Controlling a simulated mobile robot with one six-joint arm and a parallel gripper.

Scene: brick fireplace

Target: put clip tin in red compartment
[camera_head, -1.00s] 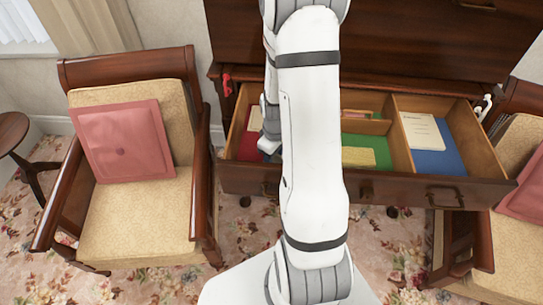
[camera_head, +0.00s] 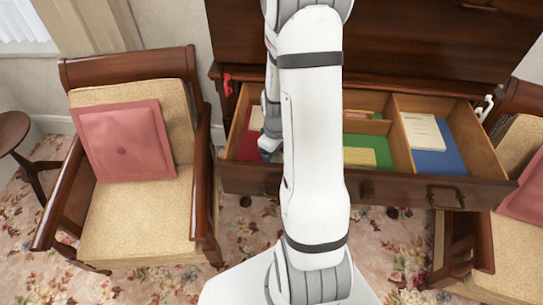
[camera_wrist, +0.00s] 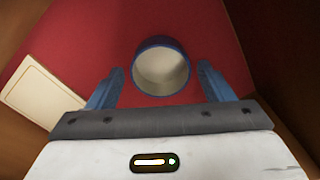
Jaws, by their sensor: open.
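The clip tin (camera_wrist: 161,72), round with a dark blue rim and a pale inside, sits on the red floor of the red compartment (camera_wrist: 80,40) in the wrist view. My gripper (camera_wrist: 160,72) is open, with one blue finger on each side of the tin and a visible gap to both. In the head view the red compartment (camera_head: 247,147) is the left part of the open drawer. My arm covers much of it there, and I cannot make out the tin.
A cream booklet (camera_wrist: 40,92) lies in the red compartment beside the tin. The drawer also has a green compartment (camera_head: 384,156) with a yellow pad (camera_head: 359,157) and a blue one (camera_head: 440,160) with a booklet (camera_head: 424,132). Wooden armchairs (camera_head: 135,170) flank it.

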